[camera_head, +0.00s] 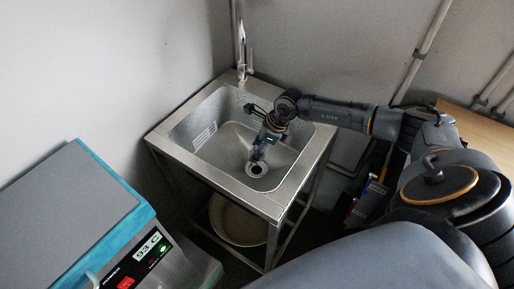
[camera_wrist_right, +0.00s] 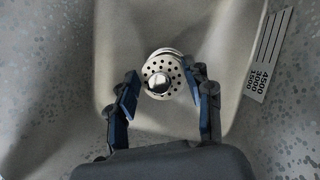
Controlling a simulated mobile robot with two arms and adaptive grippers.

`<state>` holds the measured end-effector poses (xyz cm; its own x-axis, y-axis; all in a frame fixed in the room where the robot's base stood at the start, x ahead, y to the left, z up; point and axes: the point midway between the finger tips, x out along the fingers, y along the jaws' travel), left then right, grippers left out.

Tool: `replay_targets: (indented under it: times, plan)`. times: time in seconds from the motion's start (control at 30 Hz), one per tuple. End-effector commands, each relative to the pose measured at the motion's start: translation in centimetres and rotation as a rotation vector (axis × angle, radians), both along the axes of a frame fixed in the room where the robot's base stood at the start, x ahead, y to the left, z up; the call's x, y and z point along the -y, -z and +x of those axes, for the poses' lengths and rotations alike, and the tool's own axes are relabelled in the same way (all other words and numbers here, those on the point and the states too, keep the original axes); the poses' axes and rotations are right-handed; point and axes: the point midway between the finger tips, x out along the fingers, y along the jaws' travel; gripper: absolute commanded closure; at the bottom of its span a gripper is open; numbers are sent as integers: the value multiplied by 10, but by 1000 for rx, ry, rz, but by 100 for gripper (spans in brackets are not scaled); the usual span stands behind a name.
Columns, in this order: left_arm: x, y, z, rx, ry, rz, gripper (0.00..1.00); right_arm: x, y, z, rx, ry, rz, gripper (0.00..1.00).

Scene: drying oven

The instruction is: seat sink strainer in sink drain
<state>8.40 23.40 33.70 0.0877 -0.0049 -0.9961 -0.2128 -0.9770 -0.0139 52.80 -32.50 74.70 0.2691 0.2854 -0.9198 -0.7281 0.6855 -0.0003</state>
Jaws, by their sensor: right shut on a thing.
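The steel sink (camera_head: 160,139) stands in the corner, with its drain (camera_head: 257,170) in the floor of the basin. My right gripper (camera_head: 257,154) reaches down into the basin, close above the drain. In the right wrist view, my right gripper (camera_wrist_right: 163,88) is shut on the sink strainer (camera_wrist_right: 152,68), a round metal disc with small holes and a shiny knob between the fingertips. A pale ring, seemingly the drain (camera_wrist_right: 166,51), shows just behind the strainer's upper edge. The strainer nearly covers the drain, and I cannot tell whether they touch. My left gripper is out of view.
A tap (camera_head: 242,55) rises at the sink's back corner. A teal and grey oven (camera_head: 65,215) with a lit display stands at the left. A round basin (camera_head: 238,221) sits under the sink. The basin walls surround my right gripper. A grey bin (camera_head: 340,180) stands right of the sink.

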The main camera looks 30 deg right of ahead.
Motion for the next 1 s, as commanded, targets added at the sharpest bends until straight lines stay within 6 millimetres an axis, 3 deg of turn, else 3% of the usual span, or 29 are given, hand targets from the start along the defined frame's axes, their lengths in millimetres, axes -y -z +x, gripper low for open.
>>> replay_targets:
  times: [0.6, 1.0]
  plan:
    - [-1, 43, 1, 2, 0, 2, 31, 0, 54, 0, 0, -1, -1, 80]
    - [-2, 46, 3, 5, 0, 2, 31, 0, 58, 0, 0, -2, -1, 80]
